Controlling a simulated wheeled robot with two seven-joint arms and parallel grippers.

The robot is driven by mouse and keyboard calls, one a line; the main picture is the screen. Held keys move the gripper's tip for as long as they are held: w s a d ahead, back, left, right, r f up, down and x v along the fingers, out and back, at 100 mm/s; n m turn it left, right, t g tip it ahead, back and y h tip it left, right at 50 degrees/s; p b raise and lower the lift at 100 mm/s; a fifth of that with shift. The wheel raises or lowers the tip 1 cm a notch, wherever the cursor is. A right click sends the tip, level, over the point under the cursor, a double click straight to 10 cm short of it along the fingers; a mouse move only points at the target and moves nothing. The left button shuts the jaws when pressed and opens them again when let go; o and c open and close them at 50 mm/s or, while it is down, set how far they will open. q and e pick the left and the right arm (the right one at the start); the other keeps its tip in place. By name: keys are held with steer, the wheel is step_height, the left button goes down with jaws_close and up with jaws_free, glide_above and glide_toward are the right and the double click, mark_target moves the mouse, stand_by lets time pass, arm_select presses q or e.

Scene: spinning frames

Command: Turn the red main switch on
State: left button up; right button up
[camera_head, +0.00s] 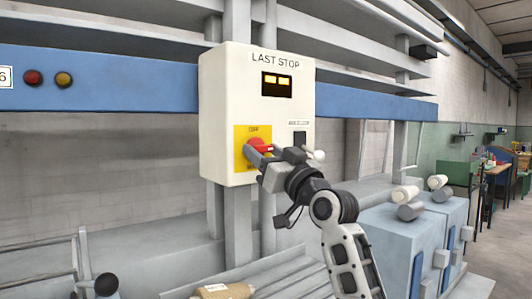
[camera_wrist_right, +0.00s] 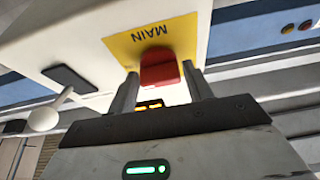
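The red main switch (camera_head: 259,146) is a knob on a yellow plate (camera_head: 240,135) at the lower left of a white control box (camera_head: 225,85) labelled LAST STOP. My right gripper (camera_head: 256,157) is at the switch and partly covers it and the plate. In the right wrist view the red switch (camera_wrist_right: 159,73) lies between my two fingers, with the word MAIN upside down on the yellow plate (camera_wrist_right: 118,43). The fingers are apart, one on each side of the knob, with narrow gaps seen beside it. The exact knob angle is hard to tell. My left gripper is not in view.
A display (camera_head: 277,85) with lit yellow marks sits above the switch. A black part (camera_head: 300,138) and a pale knob (camera_wrist_right: 43,120) are beside the plate. Blue-grey cabinets (camera_head: 400,240) stand at the lower right. A brown package (camera_head: 224,291) lies below.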

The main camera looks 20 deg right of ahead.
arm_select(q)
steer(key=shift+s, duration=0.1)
arm_select(e)
steer(key=shift+o, duration=0.8)
arm_select(q)
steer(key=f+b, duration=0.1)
steer(key=b, duration=0.1)
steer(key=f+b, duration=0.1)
steer(key=b, duration=0.1)
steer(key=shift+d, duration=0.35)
arm_select(e)
steer(key=v, duration=1.6)
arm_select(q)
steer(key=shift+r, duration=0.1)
arm_select(e)
steer(key=shift+w+a+f, duration=0.1)
steer(key=shift+f, duration=0.05)
